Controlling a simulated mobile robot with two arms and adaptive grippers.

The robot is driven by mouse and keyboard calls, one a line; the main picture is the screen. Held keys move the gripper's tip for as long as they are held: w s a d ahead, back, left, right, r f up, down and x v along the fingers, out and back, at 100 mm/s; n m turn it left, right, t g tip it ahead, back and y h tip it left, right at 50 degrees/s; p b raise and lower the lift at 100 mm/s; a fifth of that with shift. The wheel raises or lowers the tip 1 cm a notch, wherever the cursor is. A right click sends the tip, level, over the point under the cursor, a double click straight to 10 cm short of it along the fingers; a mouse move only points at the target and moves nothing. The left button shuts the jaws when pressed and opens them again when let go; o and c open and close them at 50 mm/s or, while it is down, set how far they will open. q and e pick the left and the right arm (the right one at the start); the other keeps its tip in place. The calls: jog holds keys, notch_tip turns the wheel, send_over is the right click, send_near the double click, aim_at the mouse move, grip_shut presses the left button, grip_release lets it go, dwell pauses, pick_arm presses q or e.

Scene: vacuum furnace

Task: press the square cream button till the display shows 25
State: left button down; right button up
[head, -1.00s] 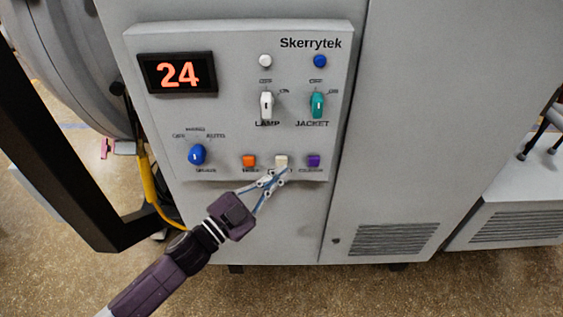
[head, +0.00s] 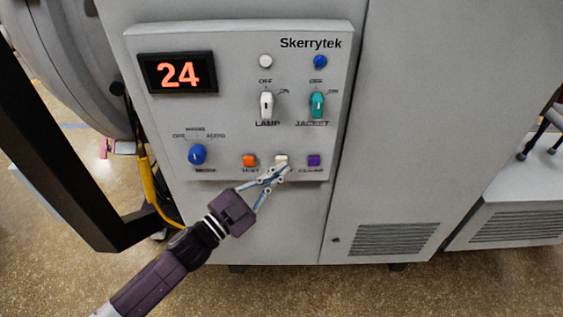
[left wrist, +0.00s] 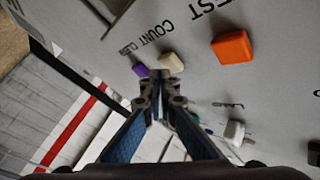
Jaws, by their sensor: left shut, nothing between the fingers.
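The display (head: 178,73) reads 24 in orange digits at the panel's upper left. The square cream button (head: 281,159) sits in the bottom row, between the orange button (head: 249,160) and the purple button (head: 313,160). It also shows in the left wrist view (left wrist: 171,63). My left gripper (head: 284,170) is shut and empty, its tips just below and in front of the cream button. In the left wrist view the tips (left wrist: 157,77) lie close to the button; I cannot tell whether they touch it. My right gripper is not in view.
The panel also holds a blue mode knob (head: 197,154), a white LAMP switch (head: 266,104), a teal JACKET switch (head: 317,104) and two round lamps above them. A yellow cable (head: 154,190) hangs at the left, beside a black frame (head: 60,130).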

pick_arm(q)
jog(key=shift+w, duration=0.5)
jog(key=shift+s, duration=0.2)
dwell(0.5)
jog(key=shift+s+p, duration=0.3)
jog(key=shift+s, duration=0.45)
jog(key=s+p, duration=0.1)
jog(key=s, duration=0.4)
jog(key=shift+f, duration=0.1)
dwell(0.6)
